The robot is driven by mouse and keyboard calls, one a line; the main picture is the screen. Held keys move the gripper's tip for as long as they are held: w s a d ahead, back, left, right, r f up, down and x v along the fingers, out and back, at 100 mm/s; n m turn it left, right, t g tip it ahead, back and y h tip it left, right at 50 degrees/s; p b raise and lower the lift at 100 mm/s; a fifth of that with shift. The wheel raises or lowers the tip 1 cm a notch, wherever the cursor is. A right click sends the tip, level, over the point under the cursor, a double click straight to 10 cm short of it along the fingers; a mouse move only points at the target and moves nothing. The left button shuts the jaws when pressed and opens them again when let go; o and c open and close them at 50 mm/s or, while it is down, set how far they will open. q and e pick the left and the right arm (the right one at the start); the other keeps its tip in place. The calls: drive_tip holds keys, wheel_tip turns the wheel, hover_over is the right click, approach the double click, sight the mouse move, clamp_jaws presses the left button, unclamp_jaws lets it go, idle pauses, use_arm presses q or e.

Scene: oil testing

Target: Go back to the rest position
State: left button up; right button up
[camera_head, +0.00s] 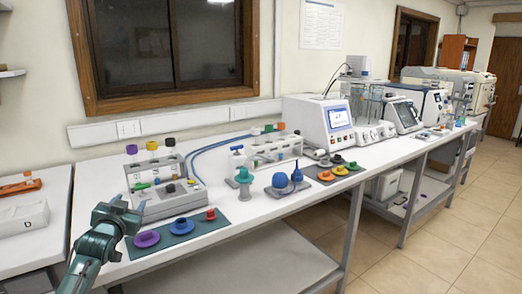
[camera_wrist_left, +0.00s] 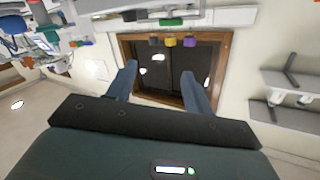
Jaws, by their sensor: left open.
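My left gripper (camera_head: 118,207) is in the head view at the lower left, over the front left part of the white bench (camera_head: 262,210). Its jaws are open and nothing shows between them. In the left wrist view the two fingers of my left gripper (camera_wrist_left: 160,82) stand apart, with the window (camera_wrist_left: 178,70) beyond them. My right gripper is in neither view.
A grey rack with capped tubes (camera_head: 160,185) stands close behind my left gripper. A dark mat (camera_head: 190,232) with purple, blue and red pieces lies beside it. A white tube rack (camera_head: 275,150) and instruments (camera_head: 318,122) stand farther right. The floor (camera_head: 440,235) on the right is clear.

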use_arm(q)
drive_tip(key=s+d+f+m+g+h, duration=0.1)
drive_tip(key=s+d+f+g+h, duration=0.1)
drive_tip(key=s+d+f, duration=0.6)
drive_tip(key=s+d+f+m+g+h, duration=0.1)
drive_tip(key=s+d+f, duration=0.4)
drive_tip(key=s+f, duration=0.65)
drive_tip(key=s+d+f+g+h, duration=0.1)
drive_tip(key=s+d+f, duration=0.2)
drive_tip(key=s, duration=0.7)
drive_tip(key=s+d+f+n+g+h, duration=0.1)
drive_tip(key=s+d, duration=0.4)
drive_tip(key=s, duration=0.5)
wheel_tip(320, 180, down, 2)
drive_tip(key=shift+d+f+g, duration=0.2)
drive_tip(key=shift+f+g, duration=0.05)
drive_tip(key=shift+g, duration=0.45)
drive_tip(key=shift+c, duration=0.3)
